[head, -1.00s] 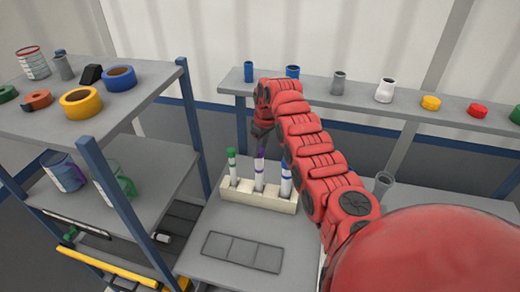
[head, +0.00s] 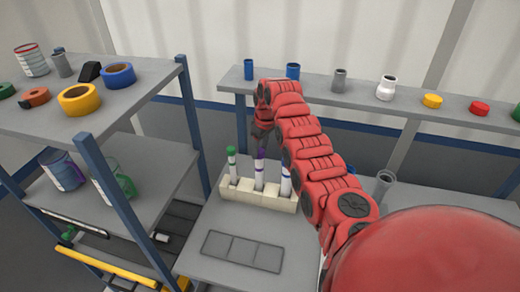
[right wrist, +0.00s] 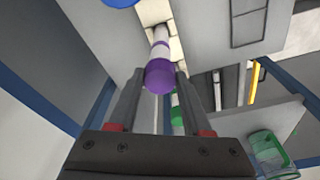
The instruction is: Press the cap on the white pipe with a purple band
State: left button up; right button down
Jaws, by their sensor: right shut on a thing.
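The white pipe with a purple band (head: 259,178) stands upright in the middle of a cream rack (head: 228,192) on the table. The purple cap (right wrist: 160,76) is at the pipe's top end, in line with it; it also shows in the head view (head: 261,153). I cannot tell how far it is seated. My right gripper (right wrist: 155,82) is shut on the purple cap, with one finger on each side; it shows above the rack in the head view (head: 262,138). My left gripper is not in view.
A white pipe with a green cap (head: 231,152) stands to the left in the rack, and a blue-banded pipe (head: 286,182) to the right, close to my arm. A grey tray (head: 242,251) lies in front. Shelves (head: 150,88) with tape rolls stand at left.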

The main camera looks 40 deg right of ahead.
jog(key=shift+f+b, duration=0.5)
jog(key=shift+f, duration=0.2)
dwell(0.3)
grip_release()
dwell(0.4)
jog(key=shift+r, duration=0.2)
jog(key=shift+r, duration=3.35)
